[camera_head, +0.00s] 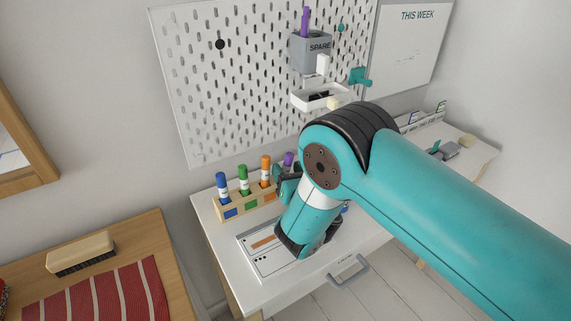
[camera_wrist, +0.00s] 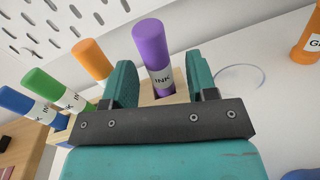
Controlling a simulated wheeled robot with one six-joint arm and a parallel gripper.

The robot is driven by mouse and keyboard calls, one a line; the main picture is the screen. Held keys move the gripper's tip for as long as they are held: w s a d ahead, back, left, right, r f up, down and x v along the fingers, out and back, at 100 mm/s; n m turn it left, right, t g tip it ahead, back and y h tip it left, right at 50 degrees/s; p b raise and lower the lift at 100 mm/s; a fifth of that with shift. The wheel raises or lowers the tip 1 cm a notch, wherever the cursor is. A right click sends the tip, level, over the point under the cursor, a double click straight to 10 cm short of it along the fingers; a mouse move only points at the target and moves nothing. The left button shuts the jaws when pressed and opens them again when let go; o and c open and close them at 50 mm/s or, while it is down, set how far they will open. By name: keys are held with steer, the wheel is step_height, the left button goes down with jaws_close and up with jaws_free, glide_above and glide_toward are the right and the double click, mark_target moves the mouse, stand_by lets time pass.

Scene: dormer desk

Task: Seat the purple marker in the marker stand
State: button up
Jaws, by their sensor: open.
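The purple marker (camera_wrist: 152,52) stands nearly upright between my gripper's fingers in the wrist view, at the right end of the wooden marker stand. Its top also shows in the head view (camera_head: 288,158). My gripper (camera_wrist: 160,82) is open, with one teal finger on each side of the marker and visible gaps. The marker's lower end is mostly hidden, so its depth in the slot cannot be told. The marker stand (camera_head: 233,212) holds a blue marker (camera_head: 222,184), a green marker (camera_head: 243,178) and an orange marker (camera_head: 266,168) in a row.
A pegboard (camera_head: 200,80) rises behind the desk, with a grey SPARE cup (camera_head: 312,55) holding purple markers. A white tray (camera_head: 262,262) lies in front of the stand. In the wrist view, an orange labelled item (camera_wrist: 308,42) stands right, beyond a ring outline (camera_wrist: 240,78) on clear desk.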

steer(key=shift+p+x, duration=0.55)
steer(key=shift+x, duration=0.9)
jaws_close()
steer(key=shift+r, duration=0.15)
